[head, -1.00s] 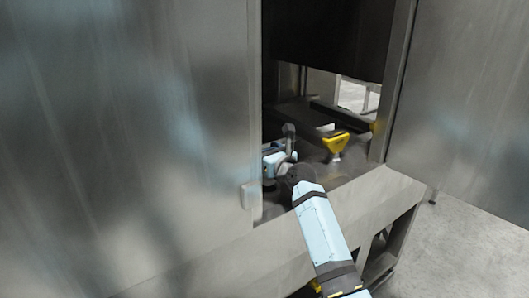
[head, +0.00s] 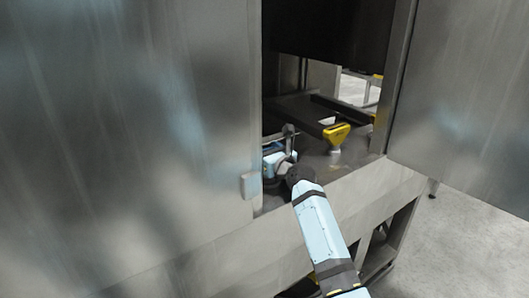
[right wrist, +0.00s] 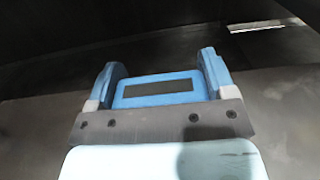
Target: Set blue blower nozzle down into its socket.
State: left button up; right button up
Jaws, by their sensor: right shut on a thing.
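In the head view my right arm reaches through the opening of the metal cabinet. The right gripper (head: 277,158) is inside, near the left edge of the opening, and the nozzle cannot be made out there. The socket cannot be made out in either view. My left gripper is not in view.
A yellow nozzle (head: 337,132) on a pale neck stands inside, right of my gripper. A large metal panel (head: 130,130) borders the opening on the left, another (head: 465,120) on the right. A metal sill (head: 372,185) runs along the front.

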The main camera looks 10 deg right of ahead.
jog(key=o, duration=1)
jog(key=shift+s+d, duration=0.1)
jog(key=shift+s, duration=0.15)
jog(key=b+v, duration=0.1)
jog(key=v, duration=1.2)
jog(key=shift+s, duration=0.15)
jog(key=shift+s+d+f, duration=0.1)
